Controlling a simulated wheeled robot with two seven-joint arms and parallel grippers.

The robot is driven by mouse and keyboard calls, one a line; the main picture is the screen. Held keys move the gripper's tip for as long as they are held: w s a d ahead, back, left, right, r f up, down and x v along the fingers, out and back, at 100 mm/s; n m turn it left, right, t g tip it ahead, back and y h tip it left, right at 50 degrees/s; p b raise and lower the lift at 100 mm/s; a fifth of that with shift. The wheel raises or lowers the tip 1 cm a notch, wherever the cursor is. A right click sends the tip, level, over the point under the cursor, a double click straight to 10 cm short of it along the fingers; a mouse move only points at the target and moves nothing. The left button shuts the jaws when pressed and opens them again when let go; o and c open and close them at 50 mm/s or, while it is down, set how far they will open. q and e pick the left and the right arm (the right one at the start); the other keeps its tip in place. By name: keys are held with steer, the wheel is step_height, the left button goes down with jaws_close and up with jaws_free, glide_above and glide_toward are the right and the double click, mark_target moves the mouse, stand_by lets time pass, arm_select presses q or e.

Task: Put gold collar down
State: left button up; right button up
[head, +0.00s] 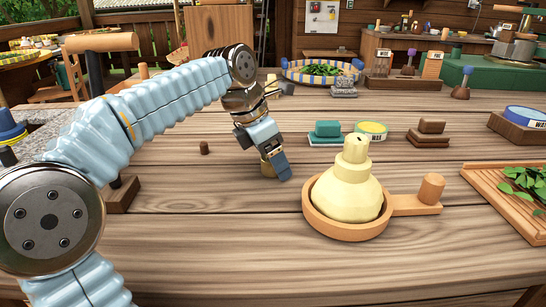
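My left gripper (275,160) points down at the table, left of the cream domed piece. A small gold-brown piece, which looks like the gold collar (267,171), is at its fingertips, low over or on the wooden table (200,245). The fingers hide part of it, and I cannot tell whether they grip it or only stand beside it. The cream domed piece (345,195) with a narrow neck sits upright in a round terracotta pan (345,232) with a handle to the right. My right gripper is not in view.
Behind are green blocks (326,130), a yellow-rimmed tin (371,130) and brown blocks (430,132). A wooden tray with leaves (500,195) lies at the right. The front table is clear.

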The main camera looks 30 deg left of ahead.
arm_select(q)
steer(key=shift+r, duration=0.35)
steer(key=p+v, duration=0.3)
steer(key=v, duration=0.8)
steer(key=shift+s+r, duration=0.15)
steer(key=shift+r, duration=0.15)
steer(key=shift+a+f, duration=0.1)
